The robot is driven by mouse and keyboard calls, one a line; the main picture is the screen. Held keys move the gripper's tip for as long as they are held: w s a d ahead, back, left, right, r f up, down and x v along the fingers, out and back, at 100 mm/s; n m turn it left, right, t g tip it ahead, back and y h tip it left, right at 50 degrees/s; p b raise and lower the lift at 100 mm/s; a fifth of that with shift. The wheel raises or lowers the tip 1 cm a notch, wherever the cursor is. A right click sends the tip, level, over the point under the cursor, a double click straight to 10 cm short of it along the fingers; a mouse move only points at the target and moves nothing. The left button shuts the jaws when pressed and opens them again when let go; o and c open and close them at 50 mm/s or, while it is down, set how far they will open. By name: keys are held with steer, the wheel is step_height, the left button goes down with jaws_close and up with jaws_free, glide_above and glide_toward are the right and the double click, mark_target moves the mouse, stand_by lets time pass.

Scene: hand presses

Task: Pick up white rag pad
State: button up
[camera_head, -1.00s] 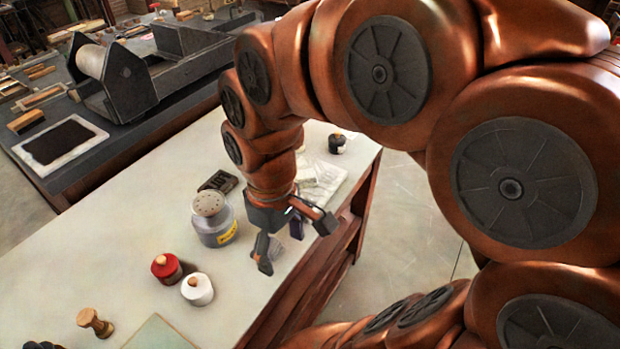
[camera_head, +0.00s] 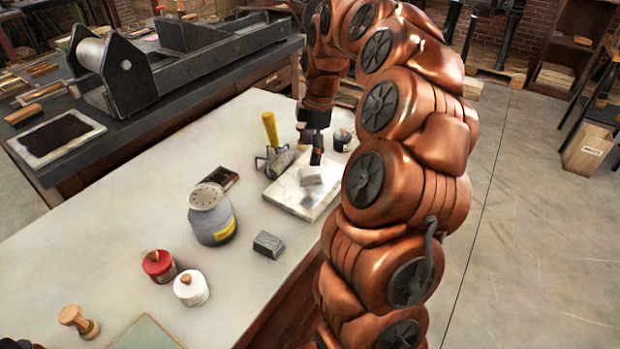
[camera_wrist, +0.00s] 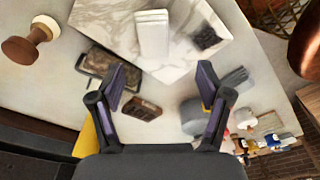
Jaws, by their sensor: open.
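The white rag pad (camera_head: 311,175) looks like a small pale block and lies on the white marble slab (camera_head: 292,197) near the table's far right. In the wrist view the pad (camera_wrist: 152,33) lies on the slab, ahead of the fingers. My gripper (camera_head: 311,148) is above the slab's back part, pointing down, close to the pad. The wrist view shows its two fingers (camera_wrist: 161,76) apart, with nothing between the tips. The pad is apart from both fingers.
A roller with a yellow handle (camera_head: 270,131) stands beside the slab, left of my gripper. A grey block (camera_head: 268,243), a grey jar (camera_head: 212,218) and red (camera_head: 158,265) and white (camera_head: 191,288) pots stand nearer.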

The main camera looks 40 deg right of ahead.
mark_target(310, 169)
steer(key=shift+d+f, duration=0.25)
steer(key=shift+d, duration=0.2)
steer(key=shift+d+f, duration=0.1)
steer(key=shift+f, duration=0.15)
steer(key=shift+w+a+f+p, duration=0.15)
steer(key=shift+w+f+p, duration=0.1)
steer(key=shift+f, duration=0.95)
steer(key=shift+w+a+f+p, duration=0.1)
steer(key=shift+a+f+p, duration=0.1)
steer(key=shift+f, duration=1)
steer(key=shift+w+a+f+p, duration=0.15)
steer(key=shift+w+f+p, duration=0.1)
steer(key=shift+f, duration=0.95)
steer(key=shift+c, duration=0.4)
steer(key=c, duration=1.2)
steer(key=shift+r, duration=0.1)
